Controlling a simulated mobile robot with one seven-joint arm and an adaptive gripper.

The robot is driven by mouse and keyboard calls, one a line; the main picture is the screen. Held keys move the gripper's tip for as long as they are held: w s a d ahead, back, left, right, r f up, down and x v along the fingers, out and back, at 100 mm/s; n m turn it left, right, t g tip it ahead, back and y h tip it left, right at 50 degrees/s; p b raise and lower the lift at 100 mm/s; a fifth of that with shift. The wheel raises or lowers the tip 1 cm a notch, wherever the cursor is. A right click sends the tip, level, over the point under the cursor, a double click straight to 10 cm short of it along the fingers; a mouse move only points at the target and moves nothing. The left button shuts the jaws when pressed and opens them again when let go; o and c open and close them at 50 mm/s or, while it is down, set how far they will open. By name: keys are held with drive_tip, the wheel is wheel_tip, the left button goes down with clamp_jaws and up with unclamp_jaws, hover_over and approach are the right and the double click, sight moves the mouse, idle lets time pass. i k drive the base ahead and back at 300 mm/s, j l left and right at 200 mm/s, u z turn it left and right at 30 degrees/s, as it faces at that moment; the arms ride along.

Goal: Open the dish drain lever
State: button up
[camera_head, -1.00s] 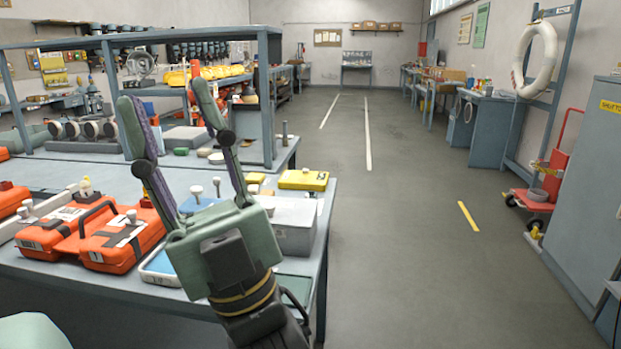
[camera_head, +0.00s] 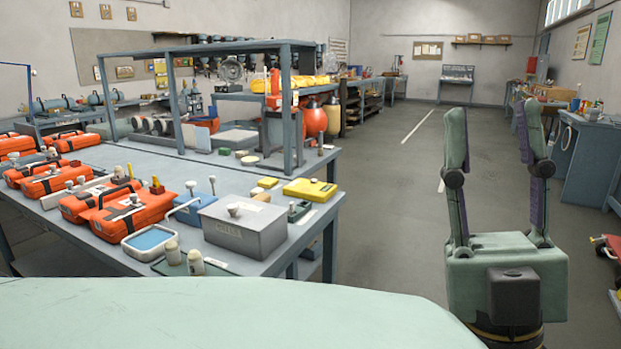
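A shallow white-rimmed dish (camera_head: 150,243) with a blue inside sits near the front edge of the workbench, left of a grey lidded box. A thin pale bar (camera_head: 186,205) rises at its right rear; I cannot tell whether this is the drain lever or which position it is in. My gripper (camera_head: 493,120) points up at the right of the view, over the floor and well away from the dish. Its two fingers are spread apart with nothing between them.
The bench (camera_head: 330,207) also holds a grey box (camera_head: 243,228), orange cases (camera_head: 135,215), a yellow case (camera_head: 310,190) and two pale cylinders (camera_head: 195,262) before the dish. A blue-grey shelf frame (camera_head: 287,110) stands on it. The floor (camera_head: 390,220) right of the bench is clear.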

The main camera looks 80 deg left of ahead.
sight(212, 180)
drive_tip(key=i+u, duration=0.25)
drive_tip(key=u, duration=0.2)
drive_tip(key=i+u, duration=0.55)
drive_tip(key=u, duration=0.3)
drive_tip(key=i+u, duration=0.25)
drive_tip(key=u, duration=0.15)
drive_tip(key=i+u, duration=0.25)
drive_tip(key=u, duration=0.2)
drive_tip(key=i+l+u, duration=0.1)
drive_tip(key=u, duration=0.3)
drive_tip(key=i+j+u, duration=0.1)
drive_tip(key=j, duration=0.55)
